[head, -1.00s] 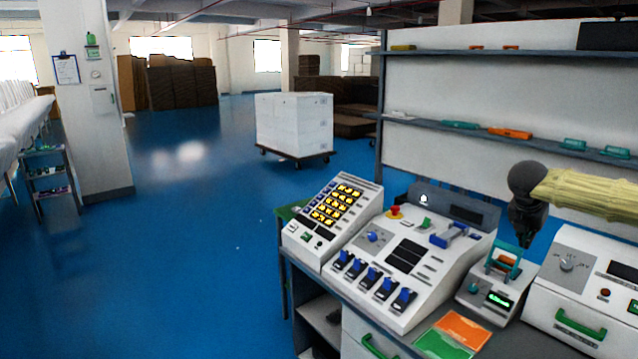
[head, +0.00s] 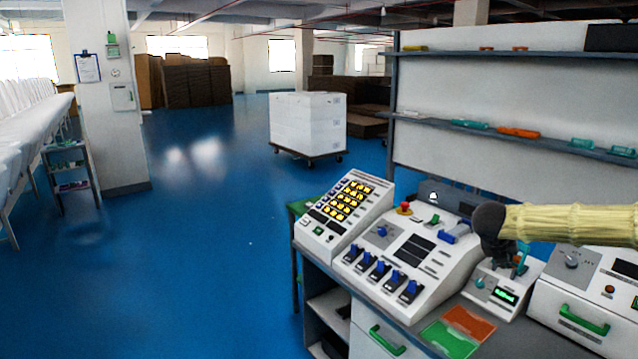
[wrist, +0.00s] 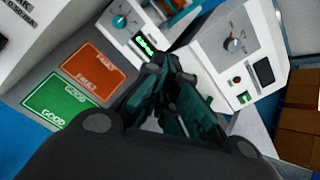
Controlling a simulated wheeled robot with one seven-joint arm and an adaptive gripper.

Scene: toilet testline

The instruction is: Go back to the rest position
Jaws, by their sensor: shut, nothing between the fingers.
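My gripper (wrist: 163,75) is shut and empty in the wrist view, with its dark fingers meeting just above the bench. In the head view my arm, in a pale yellow sleeve, reaches in from the right, and its dark wrist hides much of the gripper. I cannot tell from the views how much gap there is between the fingers and the tester.
The large console (head: 405,262) with blue switches and the keypad console (head: 340,215) stand left of my gripper. A box with a dial (head: 585,290) stands to the right. Green (wrist: 62,103) and orange (wrist: 93,72) pads lie in front. Shelves (head: 500,124) stand behind; open blue floor lies left.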

